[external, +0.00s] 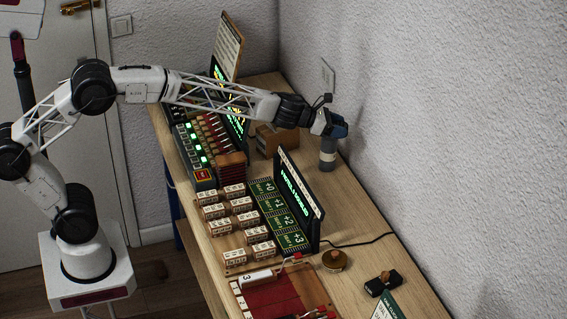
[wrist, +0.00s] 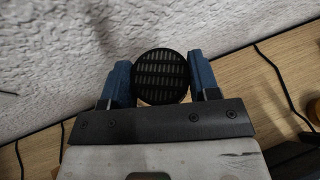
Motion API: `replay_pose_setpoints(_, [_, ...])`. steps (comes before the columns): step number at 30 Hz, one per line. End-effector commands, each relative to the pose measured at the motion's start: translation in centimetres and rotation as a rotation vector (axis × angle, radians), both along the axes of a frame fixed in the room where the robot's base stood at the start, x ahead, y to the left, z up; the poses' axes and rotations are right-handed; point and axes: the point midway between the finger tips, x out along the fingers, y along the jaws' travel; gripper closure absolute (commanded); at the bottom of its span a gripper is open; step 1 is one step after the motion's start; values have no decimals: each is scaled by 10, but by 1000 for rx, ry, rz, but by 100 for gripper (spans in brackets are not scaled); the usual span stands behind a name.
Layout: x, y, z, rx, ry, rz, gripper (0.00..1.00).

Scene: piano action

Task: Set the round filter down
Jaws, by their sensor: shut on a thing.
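The round filter (wrist: 160,77) shows in the wrist view as a dark disc with a slotted grille, between the two blue fingers. My gripper (wrist: 161,82) is shut on it, one finger at each side. In the external view my gripper (external: 333,126) is at the far right of the table, close to the wall. The filter (external: 328,152) shows below it as an upright grey cylinder with a light band. Its lower end appears at or just above the tabletop; I cannot tell whether it touches.
The wooden table (external: 353,217) is bare near the wall. A wooden block holder (external: 277,141) stands left of the filter. A black display panel (external: 300,198) stands nearer the camera, with a black cable (external: 358,243) behind it. A brass round piece (external: 335,260) lies further forward.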

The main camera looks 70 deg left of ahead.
Motion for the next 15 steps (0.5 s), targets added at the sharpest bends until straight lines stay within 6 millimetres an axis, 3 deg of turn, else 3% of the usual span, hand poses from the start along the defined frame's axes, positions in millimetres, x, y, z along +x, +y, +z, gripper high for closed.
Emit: replay_pose_setpoints(15, [-26, 59, 0, 0, -2, 239, 67])
